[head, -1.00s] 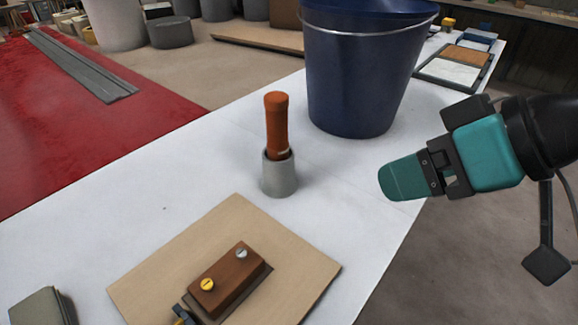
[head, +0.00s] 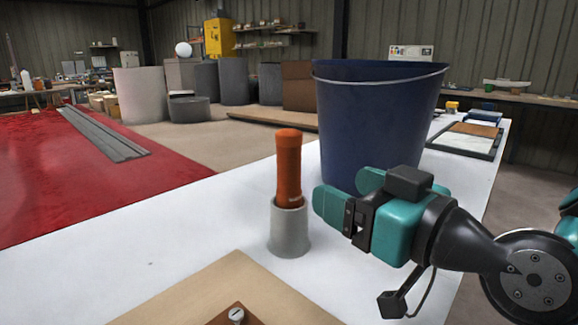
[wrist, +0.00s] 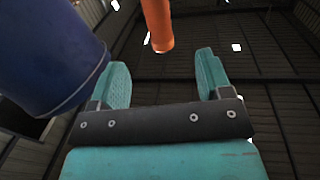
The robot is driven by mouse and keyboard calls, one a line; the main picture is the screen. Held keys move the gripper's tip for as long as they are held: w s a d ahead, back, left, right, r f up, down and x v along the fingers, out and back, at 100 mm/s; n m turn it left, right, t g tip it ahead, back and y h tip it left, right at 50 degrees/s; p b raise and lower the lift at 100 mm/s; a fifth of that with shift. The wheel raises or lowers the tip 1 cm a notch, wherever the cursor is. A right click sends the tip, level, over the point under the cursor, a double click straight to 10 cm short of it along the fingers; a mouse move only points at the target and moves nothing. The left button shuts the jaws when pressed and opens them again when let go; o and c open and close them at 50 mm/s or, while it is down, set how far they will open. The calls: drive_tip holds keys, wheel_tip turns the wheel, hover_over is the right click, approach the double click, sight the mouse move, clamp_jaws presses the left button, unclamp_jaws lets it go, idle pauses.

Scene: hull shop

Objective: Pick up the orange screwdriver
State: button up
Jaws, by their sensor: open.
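The orange screwdriver (head: 288,168) stands upright in a grey conical holder (head: 290,230) on the white table, its handle pointing up and its lower end hidden inside the holder. My gripper (head: 342,195) is just right of it in the head view, with teal fingers pointing left toward the handle. In the wrist view the orange handle (wrist: 158,25) shows at the top, beyond and between the spread fingers (wrist: 162,80). The fingers are apart, nothing is between them, and they do not appear to touch the handle.
A large dark blue bucket (head: 372,120) stands close behind my gripper and also fills the left of the wrist view (wrist: 45,55). A tan board (head: 232,290) with a brown block lies in front. The white table (head: 130,235) is clear to the left.

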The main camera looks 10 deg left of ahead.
sight(297, 166)
drive_tip(key=p+x, duration=0.6)
drive_tip(key=x, duration=0.1)
drive_tip(key=shift+w+r+p, duration=0.15)
drive_tip(key=shift+r+p, duration=0.05)
drive_tip(key=shift+p, duration=0.1)
drive_tip(key=shift+w+a+f+p, duration=0.2)
drive_tip(key=shift+w+a+p, duration=0.3)
drive_tip(key=shift+a, duration=0.1)
drive_tip(key=p+x, duration=0.3)
drive_tip(key=p, duration=0.1)
drive_tip(key=shift+w+a+r, duration=0.1)
drive_tip(key=shift+w+a, duration=0.1)
drive_tip(key=shift+a, duration=0.05)
drive_tip(key=shift+w+a+p, duration=0.4)
drive_tip(key=shift+a+p, duration=0.05)
drive_tip(key=shift+p, duration=0.3)
drive_tip(key=shift+f, duration=0.35)
drive_tip(key=c, duration=0.9)
drive_tip(key=shift+r, duration=0.1)
drive_tip(key=shift+c, duration=0.6)
